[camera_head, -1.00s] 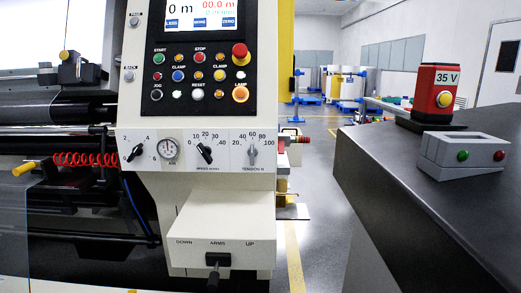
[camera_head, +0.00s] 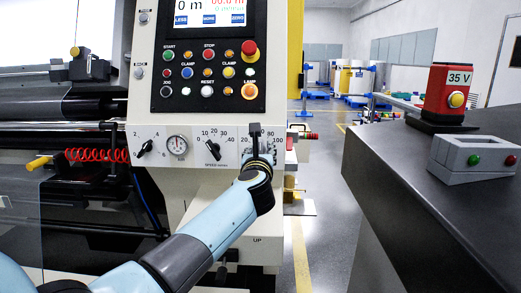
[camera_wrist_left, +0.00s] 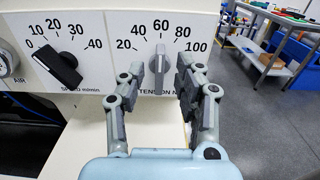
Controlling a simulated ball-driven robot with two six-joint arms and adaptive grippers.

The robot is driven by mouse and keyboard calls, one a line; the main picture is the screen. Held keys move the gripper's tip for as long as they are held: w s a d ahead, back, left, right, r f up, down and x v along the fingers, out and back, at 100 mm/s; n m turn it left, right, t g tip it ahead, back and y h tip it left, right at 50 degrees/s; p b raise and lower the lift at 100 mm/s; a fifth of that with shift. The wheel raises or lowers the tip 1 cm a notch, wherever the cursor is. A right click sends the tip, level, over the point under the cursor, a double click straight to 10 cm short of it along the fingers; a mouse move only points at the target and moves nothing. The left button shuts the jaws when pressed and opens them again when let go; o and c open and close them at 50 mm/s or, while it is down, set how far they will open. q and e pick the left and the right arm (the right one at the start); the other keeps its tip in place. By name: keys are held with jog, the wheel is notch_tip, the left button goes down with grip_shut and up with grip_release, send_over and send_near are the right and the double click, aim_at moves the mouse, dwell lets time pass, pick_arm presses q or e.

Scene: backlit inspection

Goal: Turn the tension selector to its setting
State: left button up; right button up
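The tension selector (camera_wrist_left: 159,72) is a grey knob on the white panel. In the left wrist view its pointer is about upright, near the 60 of a scale from 20 to 100. My left gripper (camera_wrist_left: 169,70) is open, one finger on each side of the knob. In the head view my left gripper (camera_head: 257,142) is in front of the tension dial and hides the knob. My right gripper is not in view.
The black speed knob (camera_wrist_left: 58,65) sits left of the tension selector, beside the air gauge (camera_head: 177,145). A button panel (camera_head: 208,74) is above. A dark table (camera_head: 430,200) at right bears a red 35 V device (camera_head: 446,92) and a grey button box (camera_head: 473,160).

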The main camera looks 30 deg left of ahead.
aim_at(260, 148)
pick_arm(q)
jog(key=shift+x, duration=1.6)
jog(key=shift+c, duration=0.4)
grip_shut()
